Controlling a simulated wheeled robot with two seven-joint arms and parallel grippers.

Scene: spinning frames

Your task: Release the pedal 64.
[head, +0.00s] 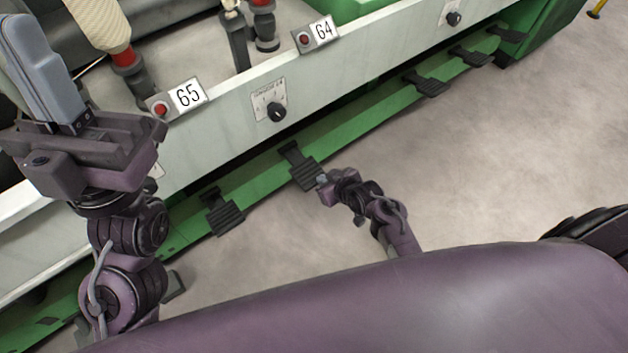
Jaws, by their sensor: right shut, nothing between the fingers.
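The sign 64 (323,31) is on the machine's pale rail, beside a red button. Below the rail, a black pedal (304,173) sticks out from the green lower beam. No number shows on the pedal itself. My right gripper (322,187) is at this pedal's right edge, shut with nothing in it. I cannot tell whether it touches the pedal. My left gripper (38,68) is raised at the upper left, pointing up in front of the machine and away from the pedals. Its finger gap cannot be made out.
Another pedal (224,212) is to the lower left, and several more (428,85) are along the beam to the upper right. The sign 65 (189,95) and a black knob (276,112) are on the rail. Grey floor (510,140) is open at the right.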

